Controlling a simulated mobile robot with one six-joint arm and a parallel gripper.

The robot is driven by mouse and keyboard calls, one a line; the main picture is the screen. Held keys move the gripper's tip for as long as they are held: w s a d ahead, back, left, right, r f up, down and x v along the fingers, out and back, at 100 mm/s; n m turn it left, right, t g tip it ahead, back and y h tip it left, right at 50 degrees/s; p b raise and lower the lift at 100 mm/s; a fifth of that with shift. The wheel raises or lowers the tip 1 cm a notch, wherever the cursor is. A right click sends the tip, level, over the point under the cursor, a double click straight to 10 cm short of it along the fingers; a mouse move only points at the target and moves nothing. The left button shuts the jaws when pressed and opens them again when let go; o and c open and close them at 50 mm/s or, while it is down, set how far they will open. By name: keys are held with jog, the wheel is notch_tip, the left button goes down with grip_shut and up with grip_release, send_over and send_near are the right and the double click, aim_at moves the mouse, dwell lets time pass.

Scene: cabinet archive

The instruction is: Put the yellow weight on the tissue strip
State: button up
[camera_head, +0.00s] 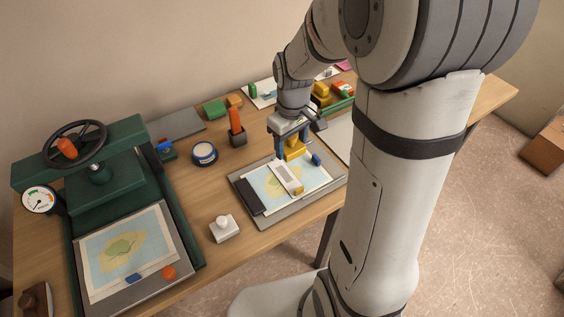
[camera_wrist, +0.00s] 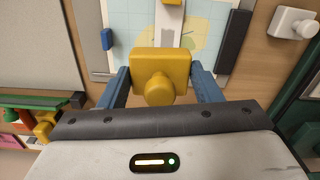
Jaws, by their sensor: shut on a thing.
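My gripper (camera_wrist: 160,88) is shut on the yellow weight (camera_wrist: 160,72), a square block with a round knob, with one blue finger at each side. In the head view the yellow weight (camera_head: 296,147) is under my gripper (camera_head: 292,140), at the far side of the map sheet. The pale tissue strip (camera_head: 288,178) lies across the map, and it also shows in the wrist view (camera_wrist: 168,20), just beyond the weight. The weight appears at the near end of the strip in the wrist view. I cannot tell whether it touches the strip.
A dark bar (camera_head: 249,197) lies on the map board's left edge and a small blue block (camera_head: 315,159) on its right. A white knobbed weight (camera_head: 224,228) stands in front. A green press (camera_head: 110,190) is at left. A cup with an orange tool (camera_head: 237,130) stands behind.

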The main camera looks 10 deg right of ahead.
send_over(290, 176)
notch_tip(290, 176, down, 5)
jog(key=shift+w, duration=0.15)
jog(key=shift+f+p, duration=0.4)
jog(key=shift+f, duration=1.85)
jog(key=shift+f, duration=0.1)
jog(key=o, duration=1.4)
